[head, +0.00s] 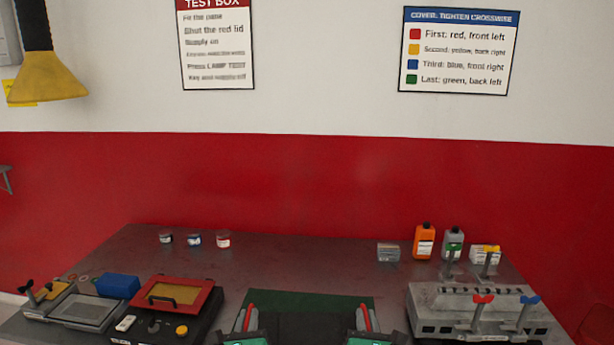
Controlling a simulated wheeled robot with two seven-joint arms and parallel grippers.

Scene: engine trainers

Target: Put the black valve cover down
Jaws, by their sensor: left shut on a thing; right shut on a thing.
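The black valve cover (305,328) is at the bottom centre of the head view, partly cut off by the lower edge. My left gripper (248,320) is shut on its left end. My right gripper (365,320) is shut on its right end. Both grippers show red fingers. A green mat (308,300) shows behind the cover. I cannot tell whether the cover touches the mat or hangs above it.
A grey engine block (460,308) with coloured wing handles stands on the right. A black test box with a red-framed lid (172,296) and a grey tray (85,312) stand on the left. Bottles (424,242) and small jars (194,240) line the back. The table's middle (290,262) is clear.

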